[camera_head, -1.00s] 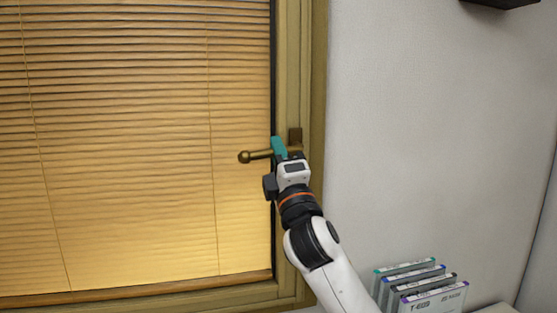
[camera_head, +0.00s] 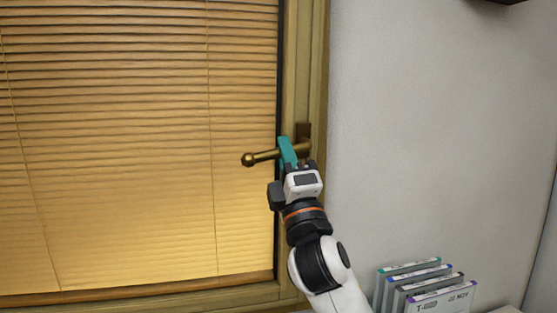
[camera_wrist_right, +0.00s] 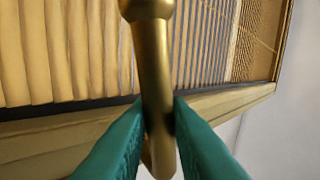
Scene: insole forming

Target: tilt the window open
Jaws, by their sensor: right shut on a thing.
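The window (camera_head: 120,150) fills the left of the head view, with a wooden frame and lowered slatted blinds. Its brass handle (camera_head: 262,157) points left, roughly level, with the round knob end slightly lower than the mount (camera_head: 303,131). My right gripper (camera_head: 287,152) is shut on the handle's bar, between knob and mount. In the right wrist view the teal fingers (camera_wrist_right: 160,130) press the handle (camera_wrist_right: 152,60) from both sides. They hide part of the bar. My left gripper is not in view.
A plain wall (camera_head: 430,140) lies right of the window frame (camera_head: 315,80). Several labelled upright cases (camera_head: 440,298) stand at the lower right, close to my right arm. A dark object edge shows at the top right.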

